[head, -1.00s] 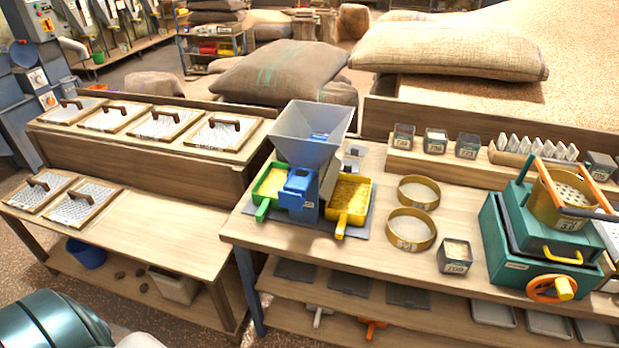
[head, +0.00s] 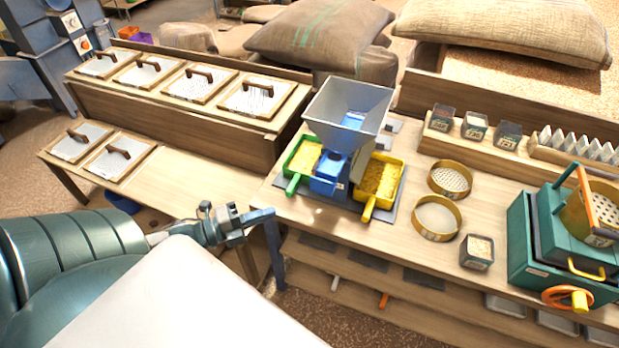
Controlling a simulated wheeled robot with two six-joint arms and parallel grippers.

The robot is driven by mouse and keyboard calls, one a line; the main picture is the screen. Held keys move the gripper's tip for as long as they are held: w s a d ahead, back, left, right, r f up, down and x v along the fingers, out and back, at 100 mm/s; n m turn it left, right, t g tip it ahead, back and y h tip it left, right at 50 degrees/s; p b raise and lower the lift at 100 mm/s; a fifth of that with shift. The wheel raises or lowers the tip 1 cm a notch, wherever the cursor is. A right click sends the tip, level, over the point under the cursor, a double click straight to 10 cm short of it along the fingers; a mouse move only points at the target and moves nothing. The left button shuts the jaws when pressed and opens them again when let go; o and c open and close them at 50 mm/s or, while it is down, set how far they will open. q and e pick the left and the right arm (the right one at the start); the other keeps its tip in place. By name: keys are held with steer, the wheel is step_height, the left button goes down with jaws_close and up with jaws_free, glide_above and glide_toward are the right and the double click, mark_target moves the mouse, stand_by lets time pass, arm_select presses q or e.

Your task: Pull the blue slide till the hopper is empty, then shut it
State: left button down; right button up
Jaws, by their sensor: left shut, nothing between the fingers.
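The grey hopper (head: 335,108) stands on the table, with a blue part showing inside its mouth and no grain that I can make out. The blue slide (head: 328,186) sits at the front below the hopper, between a green tray (head: 308,156) on the left and a yellow tray (head: 383,182) on the right. Both trays hold yellowish grain. My left gripper (head: 268,214) is shut and empty, at the table's front left corner, left of and below the slide and apart from it. My right gripper is not in view.
Two round sieves (head: 437,217), a small grain box (head: 478,252) and a teal machine (head: 560,250) with an orange wheel stand to the right. A lower bench with framed screens (head: 115,160) is on the left. Sacks (head: 315,40) lie behind.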

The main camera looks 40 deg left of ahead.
arm_select(q)
steer(key=b, duration=0.8)
glide_toward(324, 185)
steer(key=w+d, duration=0.3)
steer(key=d, duration=0.1)
steer(key=shift+w+a+r+p, duration=0.15)
steer(key=shift+w+a+p, duration=0.15)
steer(key=shift+w, duration=0.1)
steer(key=shift+w+a+p, duration=0.1)
steer(key=shift+w+p, duration=0.2)
steer(key=shift+w, duration=0.3)
steer(key=shift+w, duration=0.1)
